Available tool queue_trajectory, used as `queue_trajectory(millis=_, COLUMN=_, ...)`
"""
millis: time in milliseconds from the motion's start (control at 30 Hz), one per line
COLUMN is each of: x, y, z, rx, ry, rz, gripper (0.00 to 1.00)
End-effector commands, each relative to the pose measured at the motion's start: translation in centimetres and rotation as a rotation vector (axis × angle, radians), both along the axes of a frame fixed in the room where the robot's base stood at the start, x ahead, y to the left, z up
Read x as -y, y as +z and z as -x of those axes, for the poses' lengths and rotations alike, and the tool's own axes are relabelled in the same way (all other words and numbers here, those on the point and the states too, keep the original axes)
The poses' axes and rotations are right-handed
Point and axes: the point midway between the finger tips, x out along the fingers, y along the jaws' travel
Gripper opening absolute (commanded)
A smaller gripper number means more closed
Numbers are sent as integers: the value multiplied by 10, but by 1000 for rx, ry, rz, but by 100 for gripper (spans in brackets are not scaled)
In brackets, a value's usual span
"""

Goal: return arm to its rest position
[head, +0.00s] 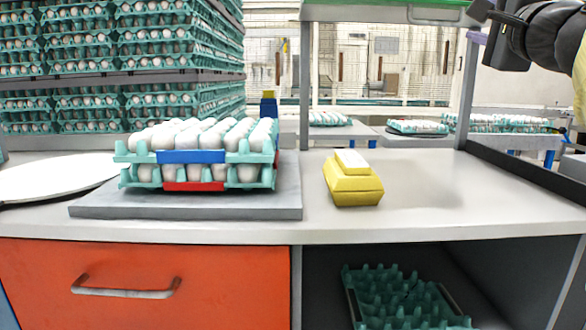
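My arm (548,36) shows at the top right corner, raised above the right side of the worktop (430,200). The dark end of my gripper (484,14) is at the top edge and partly cut off. I cannot tell whether its fingers are open or shut. I see nothing hanging from it. It is well apart from the egg trays and the yellow carton.
Two stacked teal egg trays (128,157) with white eggs stand on a grey slab (103,206). A yellow carton (353,189) lies right of them. An empty teal tray (395,300) sits in the open lower shelf. A post (470,80) stands near my arm.

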Motion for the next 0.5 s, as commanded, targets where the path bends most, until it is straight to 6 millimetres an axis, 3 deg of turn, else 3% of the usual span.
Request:
queue_trajectory(millis=33, x=0, y=22, z=0, rx=1, ry=0, rz=0, gripper=32)
queue_trajectory(millis=100, x=0, y=33, z=0, rx=0, ry=0, rz=0, gripper=32)
queue_trajectory(millis=500, x=-1, y=68, z=0, rx=0, ry=2, rz=1, gripper=32)
